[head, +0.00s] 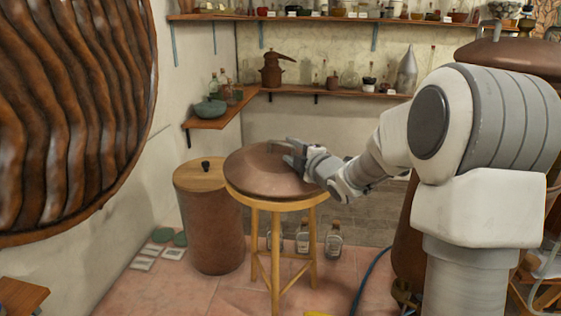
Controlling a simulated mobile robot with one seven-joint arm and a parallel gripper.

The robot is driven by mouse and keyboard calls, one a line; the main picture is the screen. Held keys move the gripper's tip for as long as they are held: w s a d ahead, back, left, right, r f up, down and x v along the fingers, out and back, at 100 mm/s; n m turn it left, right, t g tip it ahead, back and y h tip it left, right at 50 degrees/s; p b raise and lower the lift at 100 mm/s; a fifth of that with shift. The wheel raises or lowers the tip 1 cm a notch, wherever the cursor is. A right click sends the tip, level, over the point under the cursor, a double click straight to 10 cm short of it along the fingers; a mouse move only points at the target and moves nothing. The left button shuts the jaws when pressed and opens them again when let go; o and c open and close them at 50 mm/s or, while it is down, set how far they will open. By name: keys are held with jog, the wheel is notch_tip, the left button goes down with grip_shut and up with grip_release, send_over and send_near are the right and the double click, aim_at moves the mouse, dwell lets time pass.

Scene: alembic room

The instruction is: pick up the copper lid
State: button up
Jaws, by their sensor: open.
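The copper lid (262,172) is a wide, brown, shallow dome. It rests on a round wooden stool (276,204) in the middle of the head view. My gripper (287,152) is at the upper right part of the lid, with its fingers apart and pointing left over the dome. My arm reaches in from the right. The top of the lid near the fingers is partly covered by my gripper. I cannot tell whether the fingers touch the lid.
A copper drum with a wooden top (200,176) stands close to the stool's left. Wall shelves (345,93) with bottles and vessels run behind. Glass jars (333,242) stand on the floor behind the stool. A blue hose (368,282) lies at right. Floor in front is mostly clear.

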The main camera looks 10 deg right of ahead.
aim_at(283, 144)
jog(key=shift+p+x, duration=1.1)
jog(key=shift+x, duration=2.25)
jog(key=shift+d+f, duration=0.1)
jog(key=shift+d, duration=0.1)
grip_shut()
